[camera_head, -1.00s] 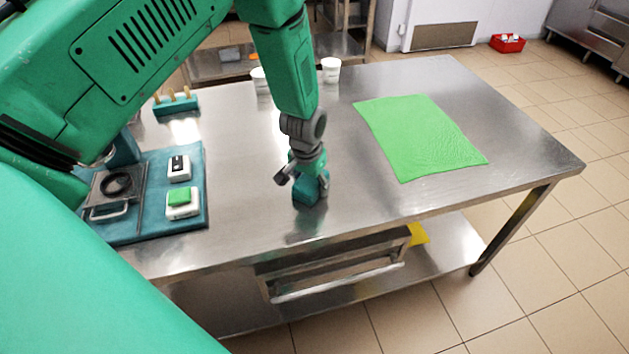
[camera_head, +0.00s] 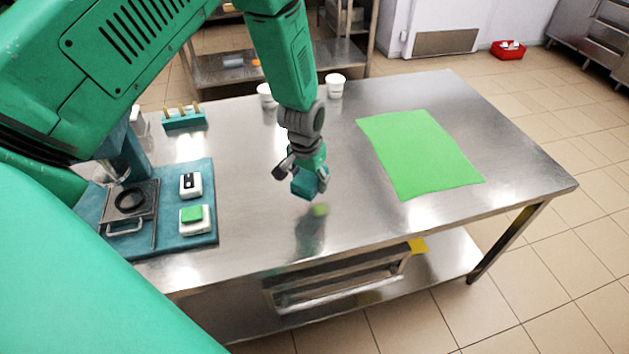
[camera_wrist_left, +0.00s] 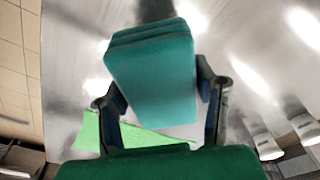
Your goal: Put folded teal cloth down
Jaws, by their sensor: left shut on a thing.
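The folded teal cloth (camera_head: 304,184) is a small layered block in the fingers of my left gripper (camera_head: 301,173). The left gripper is shut on it and holds it above the steel table (camera_head: 262,226), with a blurred reflection below. In the left wrist view the cloth (camera_wrist_left: 152,72) fills the middle between the two dark fingers (camera_wrist_left: 163,110), its folded layers showing at the far edge. The right gripper is in no view.
A flat green cloth (camera_head: 418,152) lies on the table's right part. A teal mat (camera_head: 204,228) with a small press and two small devices is at left. Two white cups (camera_head: 335,86) and a teal rack (camera_head: 184,119) stand at the back. The table's middle is clear.

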